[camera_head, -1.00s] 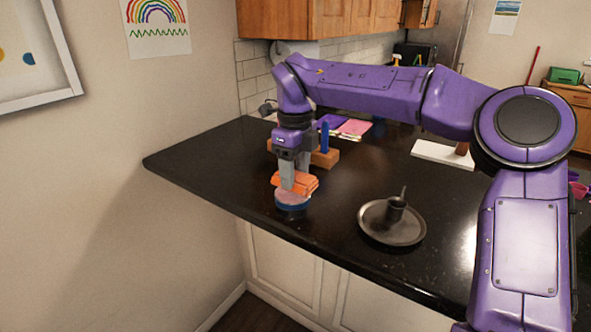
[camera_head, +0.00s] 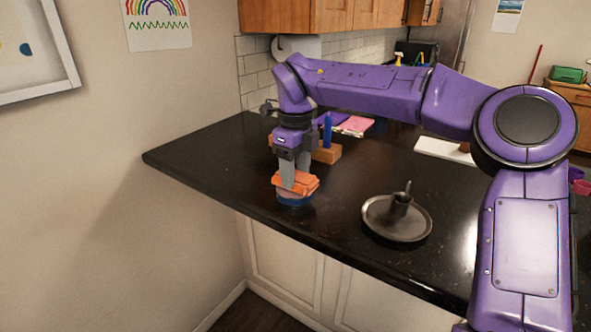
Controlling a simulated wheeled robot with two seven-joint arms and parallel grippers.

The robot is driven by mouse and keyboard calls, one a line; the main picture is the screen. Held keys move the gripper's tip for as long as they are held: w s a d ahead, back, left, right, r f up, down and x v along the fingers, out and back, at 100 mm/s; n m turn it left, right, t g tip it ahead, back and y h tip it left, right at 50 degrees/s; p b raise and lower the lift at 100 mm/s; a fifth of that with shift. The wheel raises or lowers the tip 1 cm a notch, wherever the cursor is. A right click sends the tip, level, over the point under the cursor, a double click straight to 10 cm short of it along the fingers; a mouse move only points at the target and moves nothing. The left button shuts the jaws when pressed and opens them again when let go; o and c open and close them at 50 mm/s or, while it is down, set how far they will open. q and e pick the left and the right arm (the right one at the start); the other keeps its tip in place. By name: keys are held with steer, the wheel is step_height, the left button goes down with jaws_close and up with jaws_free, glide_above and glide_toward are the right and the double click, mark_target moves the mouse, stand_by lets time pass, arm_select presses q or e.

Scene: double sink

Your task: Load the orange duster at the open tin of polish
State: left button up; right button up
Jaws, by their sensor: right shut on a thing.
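The orange duster (camera_head: 306,184) is a folded cloth held in my right gripper (camera_head: 296,182). The gripper points down and its grey fingers are shut on the duster. The open tin of polish (camera_head: 294,199) is a low round tin with a blue side, near the counter's front left edge. The duster is right over the tin and appears to touch its top, which it mostly hides. My left gripper is not in view.
Behind the gripper are a wooden block (camera_head: 327,154) and a blue upright thing (camera_head: 327,130). The black counter (camera_head: 210,155) is clear at left.

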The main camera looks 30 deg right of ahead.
mark_target(296, 176)
steer(key=shift+f, duration=0.45)
steer(key=shift+f, duration=0.1)
stand_by(1.3)
step_height(296, 176, up, 7)
steer(key=p, duration=0.7)
steer(key=shift+w, duration=0.1)
stand_by(0.5)
